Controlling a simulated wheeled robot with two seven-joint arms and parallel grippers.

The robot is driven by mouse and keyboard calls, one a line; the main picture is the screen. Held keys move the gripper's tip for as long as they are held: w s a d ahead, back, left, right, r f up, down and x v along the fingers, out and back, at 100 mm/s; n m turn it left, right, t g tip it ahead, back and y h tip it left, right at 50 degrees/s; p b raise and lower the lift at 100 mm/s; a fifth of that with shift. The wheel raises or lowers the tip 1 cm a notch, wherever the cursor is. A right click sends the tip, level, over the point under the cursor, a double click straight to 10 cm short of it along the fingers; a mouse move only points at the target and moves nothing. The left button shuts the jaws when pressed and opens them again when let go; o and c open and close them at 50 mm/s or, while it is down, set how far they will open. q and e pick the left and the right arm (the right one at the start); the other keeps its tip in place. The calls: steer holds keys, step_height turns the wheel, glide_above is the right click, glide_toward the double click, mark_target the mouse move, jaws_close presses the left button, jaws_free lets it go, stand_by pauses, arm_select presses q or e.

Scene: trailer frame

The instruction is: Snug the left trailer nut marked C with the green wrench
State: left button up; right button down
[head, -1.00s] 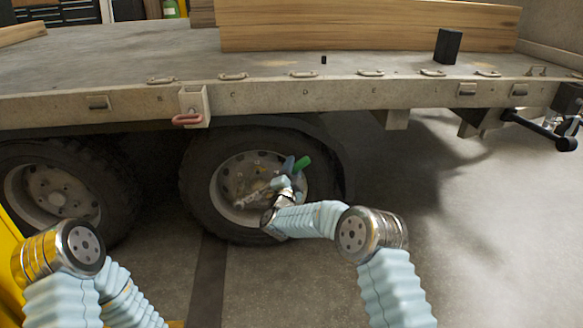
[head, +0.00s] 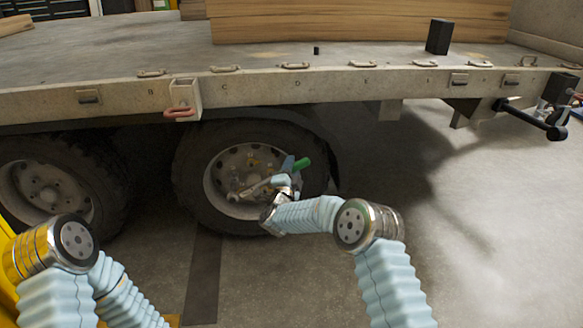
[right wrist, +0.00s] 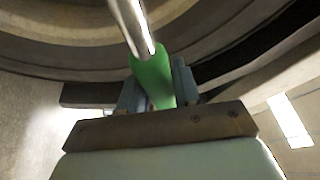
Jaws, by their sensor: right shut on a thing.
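The green wrench has a green handle (head: 303,164) and a bare metal shaft (head: 257,187). My right gripper (head: 290,166) is shut on the green handle, in front of the right-hand wheel (head: 188,190). In the right wrist view the green handle (right wrist: 152,78) sits between the fingers, with the shaft pointing up and away. The wrench's far end lies low left of the hub in the head view; I cannot tell whether it touches a nut. The nuts are small and partly hidden, and no C mark on them is readable. My left gripper is out of view.
A second wheel (head: 50,188) stands to the left. The trailer bed's side rail (head: 330,86) runs above, with small letters and a red-handled bracket (head: 184,98). A black block (head: 438,37) and timber (head: 350,22) lie on the bed. Floor to the right is open.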

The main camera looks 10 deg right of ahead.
steer(key=shift+d+f+m+g, duration=0.3)
steer(key=shift+d+f+m, duration=0.15)
steer(key=shift+f, duration=0.3)
steer(key=shift+a+r+n+t, duration=0.2)
steer(key=shift+a+r+n, duration=0.25)
steer(key=shift+r, duration=0.25)
steer(key=shift+a+r+n+t, duration=0.2)
steer(key=shift+a+r+n, duration=0.2)
steer(key=shift+r, duration=0.3)
steer(key=shift+d, duration=0.1)
steer(key=shift+d+f+m+g, duration=0.15)
steer(key=shift+d+f+m, duration=0.15)
steer(key=shift+f, duration=0.2)
steer(key=shift+d+f+m+g, duration=0.15)
steer(key=shift+f+m, duration=0.2)
steer(key=shift+f, duration=0.2)
steer(key=shift+d+f+m+g, duration=0.1)
steer(key=shift+d+f+m, duration=0.2)
steer(key=shift+f, duration=0.2)
steer(key=shift+f, duration=0.15)
